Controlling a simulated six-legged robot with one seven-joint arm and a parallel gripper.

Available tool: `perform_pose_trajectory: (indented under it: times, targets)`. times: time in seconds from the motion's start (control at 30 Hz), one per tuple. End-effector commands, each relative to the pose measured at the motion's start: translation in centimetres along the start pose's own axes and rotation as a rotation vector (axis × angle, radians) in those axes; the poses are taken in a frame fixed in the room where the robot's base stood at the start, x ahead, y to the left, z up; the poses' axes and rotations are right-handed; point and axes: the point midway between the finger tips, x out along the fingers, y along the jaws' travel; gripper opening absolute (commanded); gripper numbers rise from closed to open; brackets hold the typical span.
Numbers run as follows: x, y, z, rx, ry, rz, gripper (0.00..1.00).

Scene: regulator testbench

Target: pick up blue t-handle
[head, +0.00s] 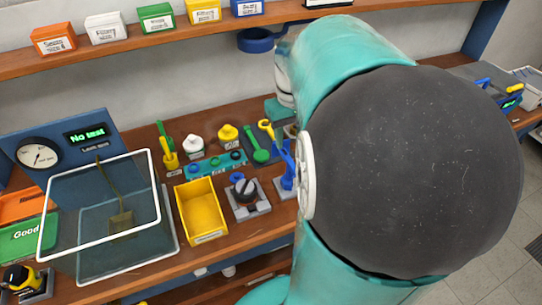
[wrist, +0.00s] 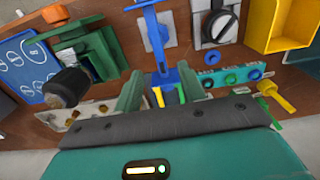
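The blue t-handle (head: 287,168) stands at a grey plate on the bench, partly hidden by my arm in the head view. In the wrist view the blue t-handle (wrist: 161,48) runs from the top centre down toward the gap between my fingers. My gripper (wrist: 160,88) has two green fingers set well apart, one on each side of the handle's lower blue part. I see no clear contact between finger and handle. My gripper is hidden behind my arm in the head view.
A black knob on a grey block (head: 245,193) and a yellow bin (head: 201,212) stand left of the handle. A teal strip (head: 215,166) with coloured caps lies behind. Green parts (wrist: 82,50) and a dark knob (wrist: 68,86) are close to the gripper's left in the wrist view.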

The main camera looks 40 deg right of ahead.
Motion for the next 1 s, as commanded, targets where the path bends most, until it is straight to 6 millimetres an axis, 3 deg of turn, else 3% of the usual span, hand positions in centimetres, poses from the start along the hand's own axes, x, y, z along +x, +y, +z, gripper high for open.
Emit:
perform_pose_trajectory:
  times: [0.2, 0.47, 0.73, 1.0]
  targets:
    - [4.3, 0.0, 0.3, 0.001, -0.003, -0.001, 0.4]
    - [6.6, -0.1, 0.1, -0.002, 0.0, 0.0, 0.4]
    - [10.5, -0.3, 0.0, -0.002, -0.003, -0.001, 0.4]
    - [11.3, -0.3, -0.1, -0.002, 0.002, 0.0, 0.4]
